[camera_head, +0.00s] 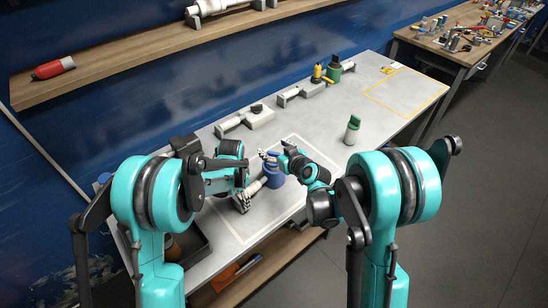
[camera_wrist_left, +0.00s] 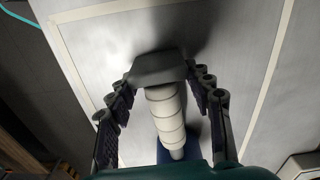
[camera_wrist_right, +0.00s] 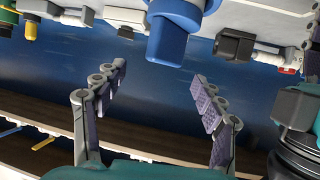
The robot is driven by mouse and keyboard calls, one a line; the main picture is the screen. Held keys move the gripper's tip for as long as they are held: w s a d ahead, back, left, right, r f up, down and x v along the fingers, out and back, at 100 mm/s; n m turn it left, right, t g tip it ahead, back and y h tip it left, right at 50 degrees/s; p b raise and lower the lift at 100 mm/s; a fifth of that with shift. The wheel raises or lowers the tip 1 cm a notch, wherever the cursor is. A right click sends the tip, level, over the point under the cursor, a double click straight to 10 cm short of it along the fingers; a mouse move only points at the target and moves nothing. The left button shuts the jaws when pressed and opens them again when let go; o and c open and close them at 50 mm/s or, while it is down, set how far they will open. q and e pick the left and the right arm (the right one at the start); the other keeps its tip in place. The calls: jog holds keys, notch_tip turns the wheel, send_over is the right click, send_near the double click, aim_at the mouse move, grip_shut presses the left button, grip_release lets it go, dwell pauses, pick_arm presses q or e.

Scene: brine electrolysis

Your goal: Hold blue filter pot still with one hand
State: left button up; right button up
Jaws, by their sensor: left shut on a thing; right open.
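The blue filter pot (camera_head: 272,178) stands on the grey bench, partly hidden by my arms. My left gripper (camera_wrist_left: 160,75) has its fingers either side of the dark grey end of a white ribbed cylinder (camera_wrist_left: 165,115) and is shut on it. A little blue (camera_wrist_left: 180,148) shows at the cylinder's other end; I cannot tell whether they are joined. My right gripper (camera_wrist_right: 160,80) is open and empty. In the right wrist view the blue pot (camera_wrist_right: 166,40) lies beyond the fingertips, a short way off and apart from them.
Grey and white fixtures (camera_head: 248,121) line the back of the bench. A green-topped bottle (camera_head: 352,130) stands right of my grippers. A dark tray (camera_head: 187,245) sits at the near left. The bench right of the bottle, around a yellow outline (camera_head: 405,92), is mostly clear.

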jog(key=shift+r, duration=1.65)
jog(key=shift+c, duration=0.3)
